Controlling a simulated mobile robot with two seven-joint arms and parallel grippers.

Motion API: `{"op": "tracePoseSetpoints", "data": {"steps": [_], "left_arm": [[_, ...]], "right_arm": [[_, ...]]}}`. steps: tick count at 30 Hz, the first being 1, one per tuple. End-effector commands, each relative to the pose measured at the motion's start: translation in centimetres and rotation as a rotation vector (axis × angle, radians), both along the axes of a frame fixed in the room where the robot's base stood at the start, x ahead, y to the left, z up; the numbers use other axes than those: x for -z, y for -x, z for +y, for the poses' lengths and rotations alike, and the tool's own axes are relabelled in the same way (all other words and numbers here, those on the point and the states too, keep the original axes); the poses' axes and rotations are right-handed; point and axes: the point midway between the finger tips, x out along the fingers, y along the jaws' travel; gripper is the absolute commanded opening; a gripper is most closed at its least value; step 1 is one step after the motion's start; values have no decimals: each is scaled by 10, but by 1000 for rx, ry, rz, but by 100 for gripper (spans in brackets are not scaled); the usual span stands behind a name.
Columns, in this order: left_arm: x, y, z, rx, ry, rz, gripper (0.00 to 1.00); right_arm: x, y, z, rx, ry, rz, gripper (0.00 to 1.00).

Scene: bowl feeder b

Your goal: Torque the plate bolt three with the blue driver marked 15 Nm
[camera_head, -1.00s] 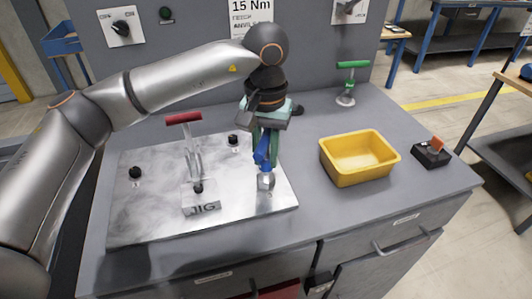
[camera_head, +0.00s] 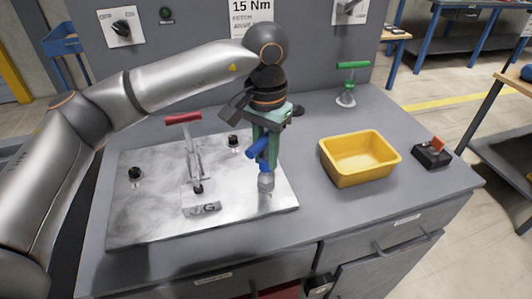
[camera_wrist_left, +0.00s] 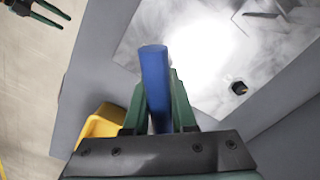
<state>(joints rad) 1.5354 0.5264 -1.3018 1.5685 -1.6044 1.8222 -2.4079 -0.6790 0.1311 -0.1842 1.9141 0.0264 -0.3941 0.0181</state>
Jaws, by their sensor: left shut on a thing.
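My left gripper (camera_head: 264,130) is shut on the blue driver (camera_head: 262,152). The driver's metal lower end (camera_head: 266,183) stands at the plate's right side; whether it touches a bolt is hidden. The blue shaft also shows between the green fingers in the left wrist view (camera_wrist_left: 155,85). The metal plate (camera_head: 130,215) bears black bolts at the left (camera_head: 135,173), back (camera_head: 233,140) and front middle (camera_head: 198,189). I cannot read bolt numbers. My right gripper (camera_wrist_left: 48,14) shows at the wrist view's top left, its green fingers apart and empty, over the floor.
A red-handled clamp (camera_head: 184,119) rises from the plate behind the jig label. A yellow bin (camera_head: 360,158) stands right of the plate, with a black box (camera_head: 432,154) beyond it. A green-handled clamp (camera_head: 350,80) stands behind. A "15 Nm" sign (camera_head: 251,15) hangs at the back.

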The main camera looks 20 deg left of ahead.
Motion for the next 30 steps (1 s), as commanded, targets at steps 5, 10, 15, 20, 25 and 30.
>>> {"op": "tracePoseSetpoints", "data": {"steps": [5, 10, 15, 20, 25, 30], "left_arm": [[-2, 0, 0, 23, 2, -4, 0], [-1, 0, 0, -66, 2, -4, 0], [-1, 0, -1, -204, 2, -3, 0], [-2, 0, 0, -227, 2, -3, 0], [-2, 0, 0, -225, 2, -3, 0], [-6, 0, 0, -225, 2, -3, 0]], "right_arm": [[0, 0, 0, 0, 0, 0, 50], [2, 0, 0, 0, 0, 0, 50], [3, 0, 0, 0, 0, 0, 50], [3, 0, 0, 0, 0, 0, 50], [2, 0, 0, 0, 0, 0, 50], [-1, 0, 0, 0, 0, 0, 50]]}}
